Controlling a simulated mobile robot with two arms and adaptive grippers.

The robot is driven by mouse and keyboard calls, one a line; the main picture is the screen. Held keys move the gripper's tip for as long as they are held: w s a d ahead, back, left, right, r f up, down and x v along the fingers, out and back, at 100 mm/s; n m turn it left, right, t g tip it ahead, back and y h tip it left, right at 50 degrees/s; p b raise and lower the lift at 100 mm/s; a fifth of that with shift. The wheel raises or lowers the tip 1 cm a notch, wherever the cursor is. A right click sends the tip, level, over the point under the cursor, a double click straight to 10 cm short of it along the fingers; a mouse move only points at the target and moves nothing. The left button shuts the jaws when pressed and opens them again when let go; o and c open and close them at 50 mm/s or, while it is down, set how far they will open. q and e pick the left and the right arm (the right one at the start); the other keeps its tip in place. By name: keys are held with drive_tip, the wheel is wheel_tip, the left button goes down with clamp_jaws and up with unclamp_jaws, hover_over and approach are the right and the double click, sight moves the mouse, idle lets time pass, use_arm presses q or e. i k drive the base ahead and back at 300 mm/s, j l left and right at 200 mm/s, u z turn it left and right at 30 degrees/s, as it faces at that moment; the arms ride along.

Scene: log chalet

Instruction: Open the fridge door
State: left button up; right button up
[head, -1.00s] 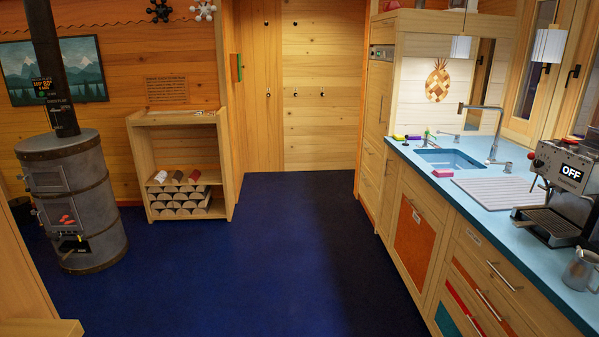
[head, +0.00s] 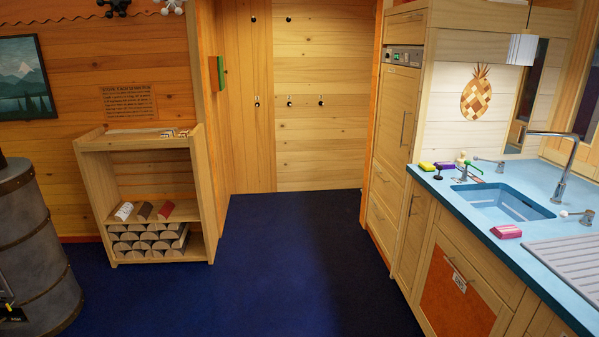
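A tall wooden cabinet unit (head: 394,122) stands at the far end of the kitchen run, right of centre in the head view. It has a small control panel (head: 403,56) near its top and a tall front with a long vertical metal handle (head: 405,129). This looks like the fridge, seen at a steep angle, and its door appears shut. Drawer fronts (head: 381,208) sit below it. Neither of my grippers shows in the head view.
A blue counter (head: 467,206) with a sink (head: 497,203) runs along the right, over wooden cabinets. A metal stove (head: 32,250) stands at the left, beside a wooden shelf (head: 209,200) holding logs. The blue floor (head: 262,270) between them is clear up to the back wall.

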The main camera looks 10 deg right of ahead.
sight(399, 85)
drive_tip(key=i, duration=1.95)
